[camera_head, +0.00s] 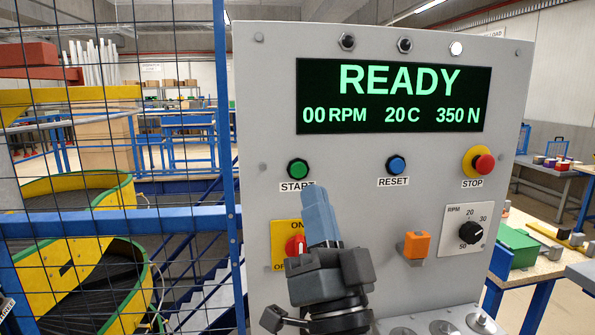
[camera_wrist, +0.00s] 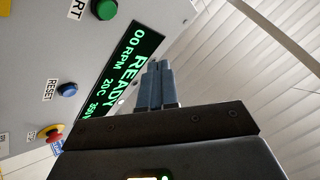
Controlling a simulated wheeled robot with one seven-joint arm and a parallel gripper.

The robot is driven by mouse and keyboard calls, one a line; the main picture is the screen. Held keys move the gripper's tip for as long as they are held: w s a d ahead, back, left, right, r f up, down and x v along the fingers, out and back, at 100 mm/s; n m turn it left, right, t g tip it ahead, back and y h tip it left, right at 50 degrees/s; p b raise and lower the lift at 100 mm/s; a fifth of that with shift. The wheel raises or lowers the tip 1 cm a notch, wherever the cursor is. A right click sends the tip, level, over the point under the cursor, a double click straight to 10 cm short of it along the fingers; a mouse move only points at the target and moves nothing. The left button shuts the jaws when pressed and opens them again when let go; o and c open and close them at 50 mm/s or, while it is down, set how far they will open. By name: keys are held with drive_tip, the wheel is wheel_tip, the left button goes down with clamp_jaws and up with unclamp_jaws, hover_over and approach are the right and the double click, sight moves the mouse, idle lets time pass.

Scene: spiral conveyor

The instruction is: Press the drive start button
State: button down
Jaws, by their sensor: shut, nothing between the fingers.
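The green start button (camera_head: 298,168) sits on the grey control panel (camera_head: 345,170), above a label reading START. It also shows at the top of the wrist view (camera_wrist: 104,9). My gripper (camera_head: 315,190) is shut and empty, its blue-grey fingers pointing up just below and to the right of the button. The fingertips overlap the edge of the START label in the head view. In the wrist view the shut fingers (camera_wrist: 157,64) appear apart from the button. The display (camera_head: 393,95) reads READY, 00 RPM, 20 C, 350 N.
A blue reset button (camera_head: 397,165) and a red stop button (camera_head: 484,164) on yellow lie to the right. A red rotary switch (camera_head: 296,246), an orange part (camera_head: 416,244) and an RPM knob (camera_head: 471,233) are lower down. A mesh fence (camera_head: 110,150) stands left, before the spiral conveyor (camera_head: 70,260).

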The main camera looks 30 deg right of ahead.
sight(299, 170)
drive_tip(key=w+d+b, duration=0.1)
drive_tip(key=w+d, duration=0.1)
drive_tip(key=w, duration=0.6)
drive_tip(key=shift+w+d+b, duration=0.2)
drive_tip(key=shift+d+b, duration=0.2)
drive_tip(key=shift+w, duration=0.2)
idle(1.8)
drive_tip(key=shift+w+d, duration=0.1)
drive_tip(key=shift+w, duration=0.1)
